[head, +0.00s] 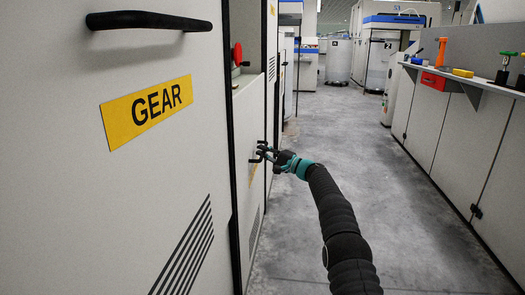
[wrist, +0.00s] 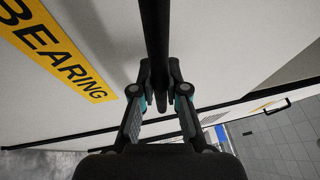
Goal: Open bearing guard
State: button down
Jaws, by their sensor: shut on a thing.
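The bearing guard (head: 243,115) is a pale panel beyond the GEAR door on the left of the head view. In the wrist view its pale face (wrist: 110,40) carries a yellow BEARING sign (wrist: 60,45). A black bar handle (wrist: 154,35) stands out from the panel. My gripper (wrist: 160,100) is shut around this bar, with one finger on each side. In the head view my gripper (head: 262,153) is at the guard's face, reached from the right; the handle is mostly hidden there. I see no clear gap at the guard's edge.
The nearer GEAR door (head: 90,190) has its own black handle (head: 148,20). A red knob (head: 237,54) is above the guard. The grey aisle floor (head: 335,125) is clear. A shelf (head: 465,77) with tools and a red box (head: 433,81) lines the right side.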

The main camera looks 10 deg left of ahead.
jog(key=shift+a+f, duration=0.1)
jog(key=shift+a, duration=0.1)
jog(key=c, duration=1.2)
grip_release()
jog(key=shift+a, duration=0.15)
jog(key=shift+d, duration=0.2)
jog(key=shift+d, duration=0.2)
jog(key=shift+d, duration=0.1)
jog(key=v, duration=1.1)
jog(key=shift+s+d, duration=0.2)
jog(key=shift+d, duration=0.1)
